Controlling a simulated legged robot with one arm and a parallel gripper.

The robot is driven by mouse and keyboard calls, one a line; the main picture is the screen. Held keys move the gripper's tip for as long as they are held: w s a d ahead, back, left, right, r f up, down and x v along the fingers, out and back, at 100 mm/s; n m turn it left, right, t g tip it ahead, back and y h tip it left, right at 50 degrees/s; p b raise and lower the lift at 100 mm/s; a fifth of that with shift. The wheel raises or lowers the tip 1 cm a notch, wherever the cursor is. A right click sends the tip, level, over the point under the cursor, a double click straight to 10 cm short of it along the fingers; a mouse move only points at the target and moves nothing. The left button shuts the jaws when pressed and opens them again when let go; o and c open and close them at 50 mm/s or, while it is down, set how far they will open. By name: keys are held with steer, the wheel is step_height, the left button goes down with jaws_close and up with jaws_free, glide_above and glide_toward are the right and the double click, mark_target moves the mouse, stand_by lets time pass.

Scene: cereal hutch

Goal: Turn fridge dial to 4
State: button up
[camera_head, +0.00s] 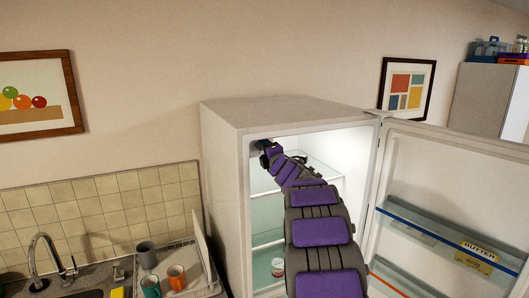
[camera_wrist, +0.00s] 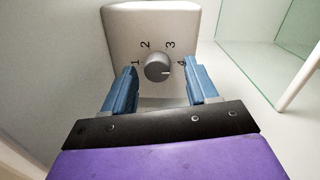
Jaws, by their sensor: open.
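The fridge (camera_head: 225,160) stands with its door (camera_head: 440,190) open to the right in the head view. Its dial (camera_wrist: 157,67) is a round grey knob on a pale housing (camera_wrist: 120,25) in the wrist view. The numbers 1 to 4 run around it from left to right. A light pointer line on the knob points right, towards the 4. My gripper (camera_wrist: 160,76) is open, with one blue finger on each side of the knob. I cannot tell whether either finger touches it. In the head view my gripper (camera_head: 266,150) is inside the fridge's upper left; the dial is hidden there.
Glass shelves (camera_wrist: 270,45) lie to the right of the dial housing. A small red-and-white container (camera_head: 277,267) sits low in the fridge. The door holds racks with a butter pack (camera_head: 477,252). Mugs (camera_head: 150,286) and a sink tap (camera_head: 50,258) are at left.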

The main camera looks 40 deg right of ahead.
steer(key=b+v, duration=0.3)
steer(key=v, duration=1.3)
steer(key=shift+d, duration=0.2)
steer(key=shift+f, duration=0.1)
steer(key=s+a+f+m+g+b, duration=0.35)
steer(key=a+f+m, duration=0.2)
steer(key=f, duration=0.35)
steer(key=s+a+f+m+g+b, duration=0.3)
steer(key=s+a+f+m+g, duration=0.1)
steer(key=a+f, duration=0.35)
steer(key=s+a+f+m+g+b, duration=0.4)
steer(key=a+f, duration=0.1)
steer(key=f, duration=0.4)
steer(key=s+a+f+m+g+y+b, duration=0.1)
steer(key=s+a+f+g+b, duration=0.1)
steer(key=s+a+f, duration=0.3)
steer(key=s+a+f+m+g+y+b, duration=0.1)
steer(key=s+a+f+g+y+b, duration=0.1)
steer(key=s+a+f, duration=0.3)
steer(key=s+a+f+m+g+y+b, duration=0.1)
steer(key=s+a+f+g, duration=0.3)
steer(key=s+a, duration=0.7)
steer(key=s+f, duration=0.1)
steer(key=s, duration=0.4)
steer(key=shift+a+f+y+b, duration=0.25)
steer(key=shift+f+y+b, duration=0.1)
steer(key=shift+y+b, duration=0.05)
